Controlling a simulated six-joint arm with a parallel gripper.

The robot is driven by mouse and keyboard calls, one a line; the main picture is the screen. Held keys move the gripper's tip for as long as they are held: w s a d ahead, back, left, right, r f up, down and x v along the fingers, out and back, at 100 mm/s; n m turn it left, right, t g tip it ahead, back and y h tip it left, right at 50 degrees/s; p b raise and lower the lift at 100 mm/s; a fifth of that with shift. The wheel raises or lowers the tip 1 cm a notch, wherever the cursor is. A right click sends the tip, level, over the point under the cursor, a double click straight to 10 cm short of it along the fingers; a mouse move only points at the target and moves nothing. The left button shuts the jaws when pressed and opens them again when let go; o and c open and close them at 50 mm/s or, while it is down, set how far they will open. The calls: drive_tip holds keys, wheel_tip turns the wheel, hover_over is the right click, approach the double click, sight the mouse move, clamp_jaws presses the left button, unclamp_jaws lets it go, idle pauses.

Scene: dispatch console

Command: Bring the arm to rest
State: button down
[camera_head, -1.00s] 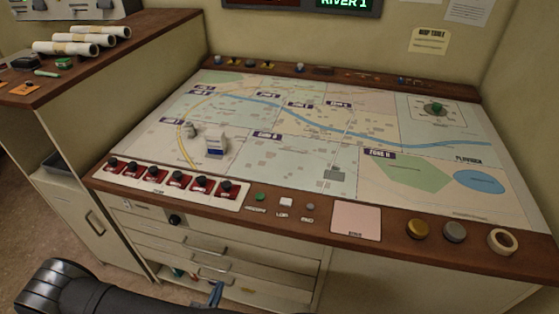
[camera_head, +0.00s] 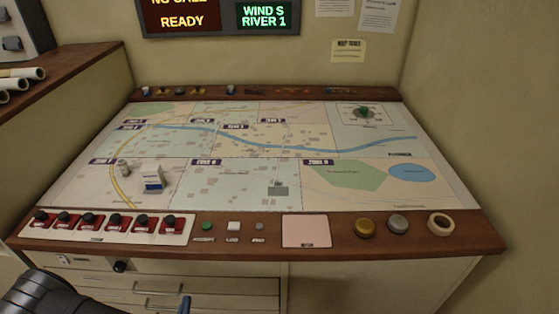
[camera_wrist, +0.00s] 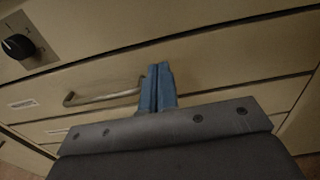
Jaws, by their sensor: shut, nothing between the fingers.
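My gripper (camera_wrist: 158,84) shows in the wrist view with its two blue fingers together and nothing between them. It is in front of the console's drawer fronts, near a metal drawer handle (camera_wrist: 100,97); I cannot tell whether it touches anything. In the head view, a blue fingertip (camera_head: 185,304) shows at the bottom edge, below the console top, and my dark arm link shows at the lower left. The rest of the gripper is out of that view.
A black knob (camera_wrist: 18,46) is on the front panel.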

sight(192, 278)
drive_tip(key=shift+w, duration=2.95)
